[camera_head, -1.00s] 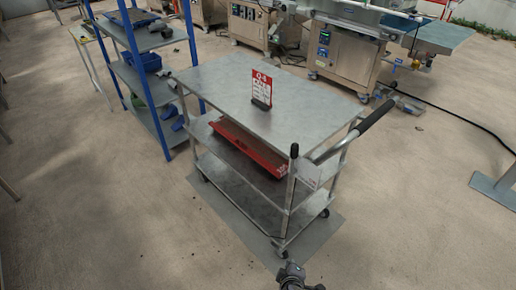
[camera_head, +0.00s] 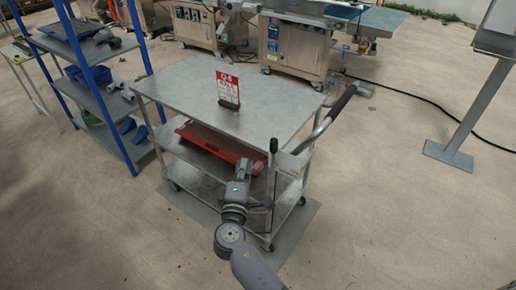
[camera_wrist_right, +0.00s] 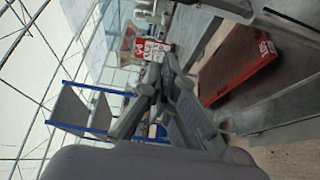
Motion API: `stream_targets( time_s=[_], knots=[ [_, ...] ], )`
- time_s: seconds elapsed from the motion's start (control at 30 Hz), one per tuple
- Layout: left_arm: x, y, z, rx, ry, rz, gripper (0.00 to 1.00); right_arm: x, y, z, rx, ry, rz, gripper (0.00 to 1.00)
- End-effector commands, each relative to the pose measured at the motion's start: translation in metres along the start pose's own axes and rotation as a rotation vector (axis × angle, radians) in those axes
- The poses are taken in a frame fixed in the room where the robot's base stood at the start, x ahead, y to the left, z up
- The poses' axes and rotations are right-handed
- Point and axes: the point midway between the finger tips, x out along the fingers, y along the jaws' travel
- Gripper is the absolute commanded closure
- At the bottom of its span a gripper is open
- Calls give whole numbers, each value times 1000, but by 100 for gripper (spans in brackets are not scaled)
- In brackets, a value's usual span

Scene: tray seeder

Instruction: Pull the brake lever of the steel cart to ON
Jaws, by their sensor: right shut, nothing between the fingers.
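The steel cart (camera_head: 190,91) stands on the floor in the middle of the head view. Its brake lever (camera_head: 273,146) is an upright rod with a black grip at the near right corner. My right gripper (camera_head: 244,166) is at the cart's near side, just left of the lever in the picture. It appears apart from the lever. In the right wrist view its fingers (camera_wrist_right: 160,75) are shut and empty, and I cannot make out the lever there. My left gripper is out of view. Any ON marking is too small to read.
A red tray (camera_head: 206,144) lies on the cart's middle shelf, and a red-and-white sign (camera_head: 227,86) stands on top. The black-gripped push handle (camera_head: 343,100) juts out right. A blue-post shelf rack (camera_head: 92,79) stands left.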

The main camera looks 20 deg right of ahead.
Motion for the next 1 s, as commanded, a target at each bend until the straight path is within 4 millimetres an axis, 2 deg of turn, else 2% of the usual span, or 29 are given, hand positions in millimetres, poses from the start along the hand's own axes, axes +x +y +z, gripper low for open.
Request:
stream_targets(
  time_s=[0.17,0.63,0.73,1.0],
  knots=[
    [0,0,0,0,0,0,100,14,0,0,0,-2,1,100],
    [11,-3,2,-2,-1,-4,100,103,-1,0,0,-1,1,100],
    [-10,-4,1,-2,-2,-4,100,95,4,16,-3,-1,-4,100],
    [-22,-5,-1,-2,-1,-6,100,87,0,37,-2,0,-2,100]
  ],
)
